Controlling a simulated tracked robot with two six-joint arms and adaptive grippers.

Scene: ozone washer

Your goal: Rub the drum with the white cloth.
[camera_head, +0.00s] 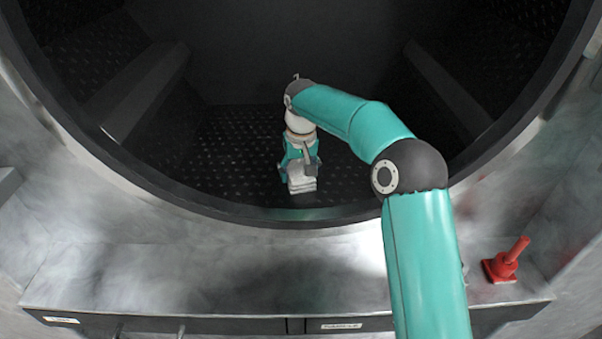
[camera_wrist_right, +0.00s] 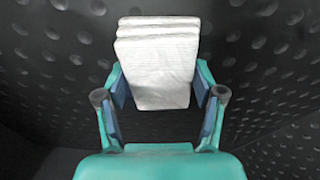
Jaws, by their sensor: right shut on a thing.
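The drum (camera_head: 215,150) is a large dark cylinder with a dimpled inner wall, open toward me in the head view. My right arm reaches in through its opening. My right gripper (camera_head: 301,170) is low inside the drum, pointing down, and is shut on the white cloth (camera_head: 302,184). In the right wrist view, the folded cloth (camera_wrist_right: 157,65) stands between the two fingers of the gripper (camera_wrist_right: 160,98), with the dimpled drum wall (camera_wrist_right: 55,65) behind it. The cloth is close to the lower drum wall; I cannot tell whether it touches. My left gripper is not in view.
The drum's round rim (camera_head: 300,222) surrounds the opening. Raised ribs (camera_head: 145,90) run along the drum's inside at left and right. A red object with a handle (camera_head: 506,265) sits on the metal ledge (camera_head: 200,275) at the right. The ledge's left part is clear.

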